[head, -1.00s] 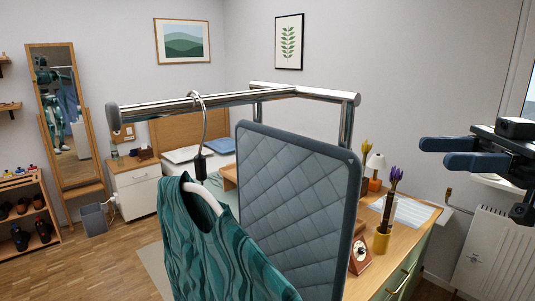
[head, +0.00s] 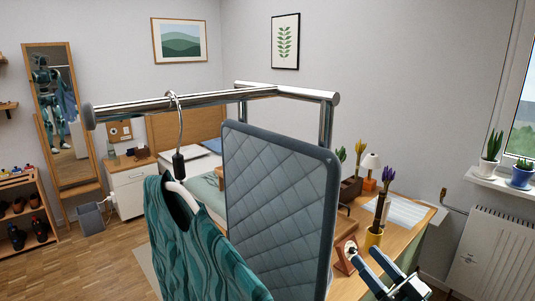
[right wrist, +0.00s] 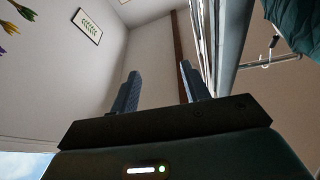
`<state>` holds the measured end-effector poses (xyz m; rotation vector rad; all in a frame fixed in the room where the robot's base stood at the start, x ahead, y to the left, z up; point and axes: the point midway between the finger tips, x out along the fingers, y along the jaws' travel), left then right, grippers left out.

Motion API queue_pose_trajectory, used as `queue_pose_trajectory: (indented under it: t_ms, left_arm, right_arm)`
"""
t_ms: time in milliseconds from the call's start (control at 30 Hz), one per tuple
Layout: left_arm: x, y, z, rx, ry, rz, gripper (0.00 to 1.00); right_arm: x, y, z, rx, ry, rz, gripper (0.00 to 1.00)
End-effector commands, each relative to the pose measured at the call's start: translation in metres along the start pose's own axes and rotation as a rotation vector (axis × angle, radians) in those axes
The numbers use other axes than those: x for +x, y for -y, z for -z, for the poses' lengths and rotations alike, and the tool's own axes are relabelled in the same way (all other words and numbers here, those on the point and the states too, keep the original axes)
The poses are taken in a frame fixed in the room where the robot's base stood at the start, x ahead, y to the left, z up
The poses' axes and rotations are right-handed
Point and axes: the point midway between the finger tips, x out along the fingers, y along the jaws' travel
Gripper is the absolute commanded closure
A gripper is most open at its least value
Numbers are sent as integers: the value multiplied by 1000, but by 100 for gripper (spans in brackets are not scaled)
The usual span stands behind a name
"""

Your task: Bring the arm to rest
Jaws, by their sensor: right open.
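My right gripper (head: 378,270) shows at the bottom right of the head view, in front of the wooden desk, its two blue-grey fingers apart. In the right wrist view its fingers (right wrist: 158,88) point upward, spread, with nothing between them. A teal patterned garment (head: 200,245) hangs by a hook from the chrome clothes rail (head: 210,98). A quilted grey-blue panel (head: 280,205) stands to the right of the garment. My left gripper does not show.
A radiator (head: 485,255) stands at the right under a sill with potted plants.

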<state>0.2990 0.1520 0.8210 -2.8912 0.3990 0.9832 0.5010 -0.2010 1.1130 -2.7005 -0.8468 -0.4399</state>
Motion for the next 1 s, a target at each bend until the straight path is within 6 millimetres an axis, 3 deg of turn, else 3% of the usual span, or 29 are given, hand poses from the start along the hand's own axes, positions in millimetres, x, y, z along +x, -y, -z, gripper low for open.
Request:
queue_pose_trajectory:
  t_ms: [33, 200, 300, 400, 500, 633, 1000]
  left_arm:
    - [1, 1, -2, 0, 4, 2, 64]
    - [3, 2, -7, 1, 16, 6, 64]
    - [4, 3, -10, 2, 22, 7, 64]
    - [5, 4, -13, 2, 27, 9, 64]
    - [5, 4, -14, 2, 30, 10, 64]
    - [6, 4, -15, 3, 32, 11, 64]
    - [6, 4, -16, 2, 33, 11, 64]
  right_arm:
    - [-21, 0, -36, -1, 70, -103, 54]
    - [-99, 14, -139, -58, 385, -350, 54]
    - [-149, 36, -187, -79, 591, -420, 54]
    - [-193, 62, -220, -88, 773, -443, 54]
    - [-226, 84, -241, -91, 906, -438, 54]
    - [-247, 101, -253, -93, 997, -422, 54]
    - [-252, 104, -255, -96, 1016, -416, 54]
